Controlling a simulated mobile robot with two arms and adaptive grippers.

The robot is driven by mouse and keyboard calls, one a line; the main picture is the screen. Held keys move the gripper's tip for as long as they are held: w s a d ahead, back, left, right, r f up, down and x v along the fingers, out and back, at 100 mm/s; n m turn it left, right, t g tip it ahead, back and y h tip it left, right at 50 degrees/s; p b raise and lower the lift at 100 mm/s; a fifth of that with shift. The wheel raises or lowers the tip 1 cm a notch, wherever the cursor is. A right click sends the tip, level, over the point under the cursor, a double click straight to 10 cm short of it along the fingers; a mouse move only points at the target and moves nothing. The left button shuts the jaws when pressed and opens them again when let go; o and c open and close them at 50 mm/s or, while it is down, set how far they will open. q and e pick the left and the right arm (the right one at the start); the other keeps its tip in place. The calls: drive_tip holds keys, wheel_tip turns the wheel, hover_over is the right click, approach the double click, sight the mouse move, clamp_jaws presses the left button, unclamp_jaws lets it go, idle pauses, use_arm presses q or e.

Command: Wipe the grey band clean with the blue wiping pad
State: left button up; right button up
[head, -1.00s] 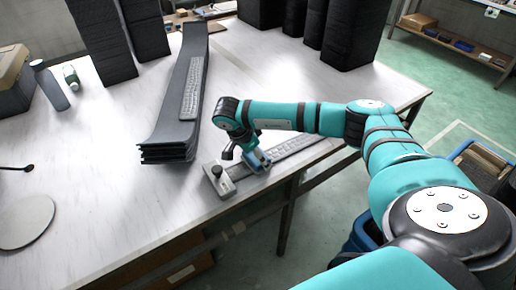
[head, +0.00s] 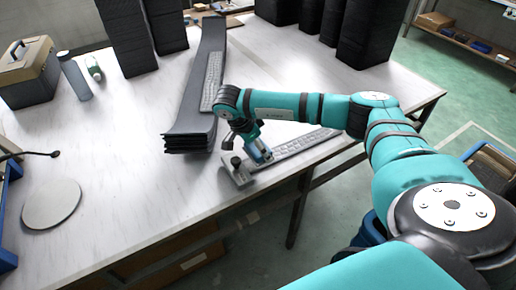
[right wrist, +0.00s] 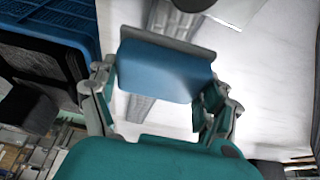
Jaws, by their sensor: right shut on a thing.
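The blue wiping pad (head: 259,152) is in my right gripper (head: 250,136), at the near edge of the table. In the right wrist view the pad (right wrist: 160,72) sits between the two fingers of my right gripper (right wrist: 158,100), with a grey plate along its far side. A long grey band (head: 300,144) with a pattern of marks runs along the table edge. The pad is over its left part, near a dark-knobbed clamp (head: 237,162). I cannot tell whether pad and band touch. The pad hides part of the band. My left gripper is out of view.
A stack of long dark grey panels (head: 190,128) lies left of my right gripper. A round grey disc (head: 52,203), a bottle (head: 75,78) and a toolbox (head: 28,72) stand to the left. Tall black stacks (head: 365,35) line the back. The front middle of the table is clear.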

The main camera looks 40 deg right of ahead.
wheel_tip(320, 180, up, 2)
drive_tip(key=shift+a+p, duration=0.1)
drive_tip(key=shift+p, duration=0.35)
drive_tip(key=shift+r+p, duration=0.65)
drive_tip(key=shift+r, duration=0.45)
